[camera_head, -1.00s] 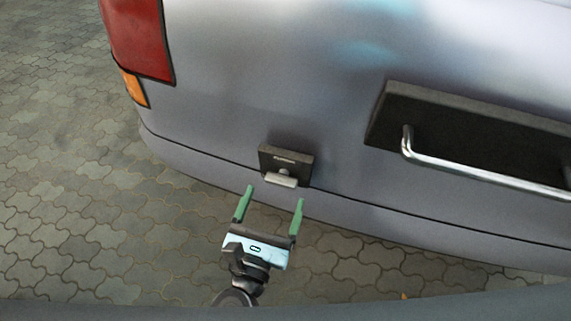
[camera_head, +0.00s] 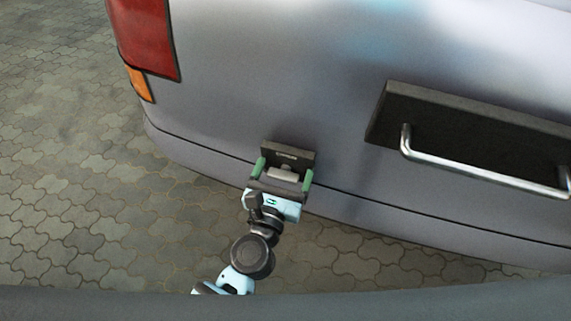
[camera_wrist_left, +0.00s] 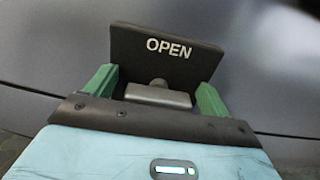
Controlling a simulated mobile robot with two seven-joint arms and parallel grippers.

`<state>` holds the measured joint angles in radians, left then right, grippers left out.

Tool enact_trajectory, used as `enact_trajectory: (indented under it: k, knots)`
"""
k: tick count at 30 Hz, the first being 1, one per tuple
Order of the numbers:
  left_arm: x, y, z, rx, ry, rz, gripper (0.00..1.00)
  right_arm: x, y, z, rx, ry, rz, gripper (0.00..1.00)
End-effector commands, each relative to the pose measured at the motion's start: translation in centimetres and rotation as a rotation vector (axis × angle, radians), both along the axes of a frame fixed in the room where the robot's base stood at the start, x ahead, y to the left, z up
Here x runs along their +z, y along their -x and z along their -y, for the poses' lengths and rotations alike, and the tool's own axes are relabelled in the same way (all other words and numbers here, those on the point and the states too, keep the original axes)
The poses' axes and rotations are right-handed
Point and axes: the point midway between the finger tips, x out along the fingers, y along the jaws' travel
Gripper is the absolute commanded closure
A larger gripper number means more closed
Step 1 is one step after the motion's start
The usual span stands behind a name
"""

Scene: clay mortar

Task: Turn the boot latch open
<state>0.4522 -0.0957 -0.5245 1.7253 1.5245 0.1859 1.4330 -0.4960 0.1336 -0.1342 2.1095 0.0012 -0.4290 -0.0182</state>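The boot latch is a small grey metal handle (camera_head: 283,174) on a dark plate (camera_head: 289,153) low on the silver car's rear. In the left wrist view the plate (camera_wrist_left: 167,50) reads "OPEN", and the handle (camera_wrist_left: 158,96) lies crosswise below a round pivot. My left gripper (camera_head: 282,176) is open, its green fingers on either side of the handle. In the left wrist view the left gripper (camera_wrist_left: 156,92) shows gaps between both fingers and the handle's ends. The fingertips reach the plate's lower edge; whether they touch it I cannot tell. My right gripper is not in view.
A silver bar handle (camera_head: 480,168) on a dark panel (camera_head: 460,125) sticks out to the right of the latch. A red tail light (camera_head: 146,38) is at the upper left. Paved ground (camera_head: 80,190) lies open at the left.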

Motion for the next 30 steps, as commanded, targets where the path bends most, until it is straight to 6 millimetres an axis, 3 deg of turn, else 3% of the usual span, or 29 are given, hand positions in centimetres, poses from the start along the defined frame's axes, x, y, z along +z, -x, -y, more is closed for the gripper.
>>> enact_trajectory:
  k: [1, 10, 20, 30]
  knots:
    - [0.0, 0.0, 0.0, 0.000, 0.000, 0.000, 0.25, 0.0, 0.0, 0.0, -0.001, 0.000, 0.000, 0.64]
    - [0.0, 0.0, 0.0, 0.000, 0.000, 0.000, 0.63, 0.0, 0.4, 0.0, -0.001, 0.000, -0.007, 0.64]
    - [0.0, 0.0, 0.0, 0.000, -0.049, 0.016, 0.63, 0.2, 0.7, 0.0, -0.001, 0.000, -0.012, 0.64]
    - [0.1, 0.1, 0.2, 0.000, -0.276, 0.089, 0.63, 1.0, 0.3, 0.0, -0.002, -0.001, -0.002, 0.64]
